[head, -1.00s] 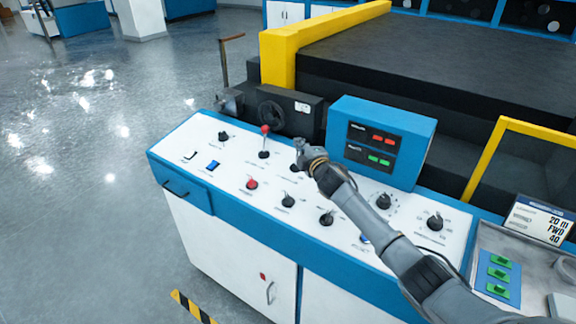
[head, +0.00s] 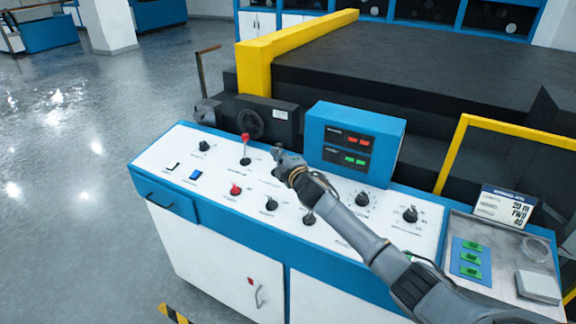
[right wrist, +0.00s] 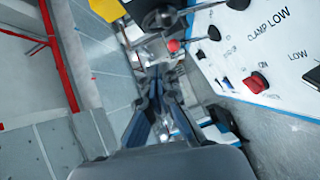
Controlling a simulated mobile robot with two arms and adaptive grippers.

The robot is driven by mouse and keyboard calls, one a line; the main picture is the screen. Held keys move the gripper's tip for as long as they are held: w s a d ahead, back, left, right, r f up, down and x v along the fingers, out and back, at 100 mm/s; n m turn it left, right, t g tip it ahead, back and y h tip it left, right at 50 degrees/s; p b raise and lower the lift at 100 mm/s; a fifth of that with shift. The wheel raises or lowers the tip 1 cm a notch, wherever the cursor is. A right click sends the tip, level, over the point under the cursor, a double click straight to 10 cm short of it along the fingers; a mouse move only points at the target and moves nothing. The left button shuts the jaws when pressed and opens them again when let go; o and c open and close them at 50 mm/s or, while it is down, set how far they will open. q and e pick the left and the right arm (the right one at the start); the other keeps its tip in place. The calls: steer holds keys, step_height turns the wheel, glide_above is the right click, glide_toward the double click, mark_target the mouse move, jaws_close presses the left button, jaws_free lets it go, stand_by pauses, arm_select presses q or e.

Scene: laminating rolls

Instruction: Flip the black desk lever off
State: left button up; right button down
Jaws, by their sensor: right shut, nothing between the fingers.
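The white control desk (head: 158,151) with blue edges carries several black levers and knobs. My right gripper (head: 279,154) is shut and empty, over the back middle of the desk, just right of the red-topped lever (head: 245,148). A dark control at the gripper is mostly hidden by it, so I cannot tell whether they touch or how it is set. Black levers (head: 308,218) and (head: 271,204) stand on the front row. In the right wrist view my fingers (right wrist: 158,75) are together, with the red lever ball (right wrist: 173,45) just beyond them. My left gripper is out of view.
A blue display box (head: 313,135) stands at the desk's back, right of the gripper. A black handwheel (head: 249,124) is behind the red-topped lever. A metal tray (head: 497,284) with green buttons is at the right. Open floor (head: 75,215) lies left.

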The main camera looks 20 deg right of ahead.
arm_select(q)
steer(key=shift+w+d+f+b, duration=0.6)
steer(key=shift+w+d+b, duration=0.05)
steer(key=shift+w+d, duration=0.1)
arm_select(e)
steer(key=s+r, duration=0.1)
steer(key=s, duration=0.6)
steer(key=shift+s+d+r, duration=0.15)
steer(key=shift+s+d, duration=0.15)
steer(key=shift+d, duration=0.1)
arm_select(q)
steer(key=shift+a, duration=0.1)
